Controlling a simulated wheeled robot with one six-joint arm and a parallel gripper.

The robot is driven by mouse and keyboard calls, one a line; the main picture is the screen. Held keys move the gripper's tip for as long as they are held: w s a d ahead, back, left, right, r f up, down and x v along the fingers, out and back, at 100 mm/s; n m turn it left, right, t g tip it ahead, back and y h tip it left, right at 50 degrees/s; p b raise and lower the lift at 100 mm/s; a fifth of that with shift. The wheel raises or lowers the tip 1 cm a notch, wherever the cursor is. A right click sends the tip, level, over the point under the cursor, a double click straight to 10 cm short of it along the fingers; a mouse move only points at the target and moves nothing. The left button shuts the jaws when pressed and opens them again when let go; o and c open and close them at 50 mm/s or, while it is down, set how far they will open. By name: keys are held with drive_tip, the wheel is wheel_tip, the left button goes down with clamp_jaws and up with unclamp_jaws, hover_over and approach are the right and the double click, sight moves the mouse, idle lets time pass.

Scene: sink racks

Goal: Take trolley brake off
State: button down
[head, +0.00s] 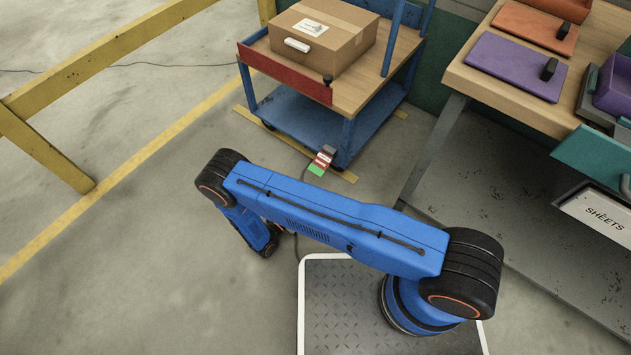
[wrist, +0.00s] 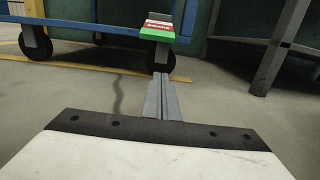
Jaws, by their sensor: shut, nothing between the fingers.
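The blue trolley (head: 345,125) stands on the floor with a wooden top and a blue lower shelf; its lower edge and wheels show in the wrist view (wrist: 90,24). The brake pedal (head: 321,161) sticks out low at its front right corner, with a red label and a green end. In the wrist view the brake pedal (wrist: 157,31) reads "BRAKE" and lies just beyond my gripper. My gripper (wrist: 161,76) is shut and empty, its fingertips pointing at the wheel under the pedal, seemingly apart from it.
A cardboard box (head: 340,40) sits on the trolley top. A yellow rail (head: 110,60) stands at left. A workbench (head: 475,75) with coloured boards is at right, its leg close to the trolley. A drawer marked "SHEETS" (head: 600,218) sits lower right.

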sight(319, 170)
drive_tip(key=x, duration=0.9)
drive_tip(key=shift+w+d, duration=0.15)
drive_tip(key=shift+w+d+r, duration=0.1)
drive_tip(key=shift+w+d, duration=0.05)
drive_tip(key=shift+w, duration=0.1)
drive_tip(key=shift+s+a+r, duration=0.15)
drive_tip(key=shift+s+r, duration=0.05)
drive_tip(key=shift+r, duration=0.35)
drive_tip(key=shift+s+a+r, duration=0.15)
drive_tip(key=shift+s+r, duration=0.1)
drive_tip(key=shift+r, duration=0.35)
drive_tip(key=shift+s+a+r, duration=0.15)
drive_tip(key=shift+s+r, duration=0.05)
drive_tip(key=shift+r, duration=0.35)
drive_tip(key=shift+s+a+r+g+y, duration=0.15)
drive_tip(key=shift+r+g+y, duration=0.4)
drive_tip(key=shift+r, duration=0.3)
drive_tip(key=shift+s+a+r+g+y, duration=0.2)
drive_tip(key=shift+r+g+y, duration=0.2)
drive_tip(key=shift+r+g, duration=0.35)
drive_tip(key=shift+s+a+r+g+y, duration=0.15)
drive_tip(key=shift+r+g+y, duration=0.35)
drive_tip(key=shift+r, duration=1.1)
